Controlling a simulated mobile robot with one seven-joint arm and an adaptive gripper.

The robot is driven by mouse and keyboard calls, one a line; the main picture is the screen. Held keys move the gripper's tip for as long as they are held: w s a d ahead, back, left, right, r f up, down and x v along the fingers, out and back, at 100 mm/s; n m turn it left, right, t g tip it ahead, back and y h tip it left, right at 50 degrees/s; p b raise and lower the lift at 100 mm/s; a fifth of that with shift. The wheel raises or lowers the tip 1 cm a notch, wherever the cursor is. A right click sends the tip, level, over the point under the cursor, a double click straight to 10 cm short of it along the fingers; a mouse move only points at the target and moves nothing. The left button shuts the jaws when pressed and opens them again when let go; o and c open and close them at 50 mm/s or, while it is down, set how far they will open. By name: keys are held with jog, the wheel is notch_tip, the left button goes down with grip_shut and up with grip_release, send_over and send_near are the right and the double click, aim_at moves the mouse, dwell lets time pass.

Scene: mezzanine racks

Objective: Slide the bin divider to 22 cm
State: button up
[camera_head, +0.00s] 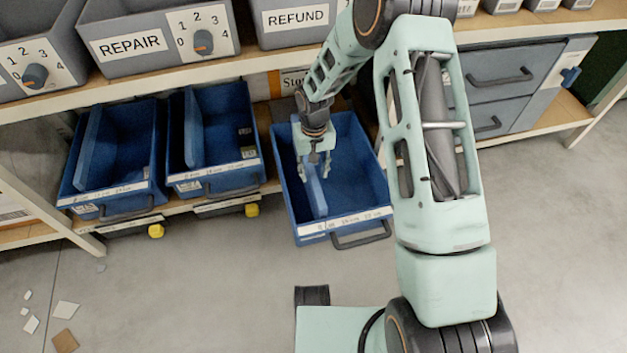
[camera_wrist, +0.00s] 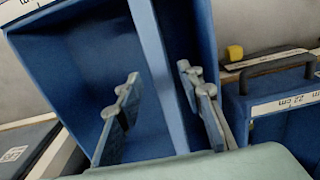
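The pulled-out blue bin (camera_head: 352,165) is in the middle of the head view, with a scale strip (camera_head: 343,224) along its front edge. Its blue divider (camera_head: 316,197) stands upright, left of the bin's middle. My gripper (camera_head: 314,170) reaches down into the bin over the divider. In the wrist view the divider (camera_wrist: 157,72) runs between the two fingers of my gripper (camera_wrist: 158,76). The fingers are spread, with a gap visible between the left finger and the divider. The strip's numbers near the divider are too small to read surely.
Two other blue bins (camera_head: 111,160) (camera_head: 216,135) with dividers stand on the lower shelf to the left. Grey bins marked REPAIR (camera_head: 130,43) and REFUND (camera_head: 297,17) with dials sit above. Grey drawers (camera_head: 495,85) are at right. The floor in front is mostly clear.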

aim_at(314, 178)
jog(key=shift+f+b, duration=0.4)
jog(key=shift+f, duration=1.5)
grip_shut()
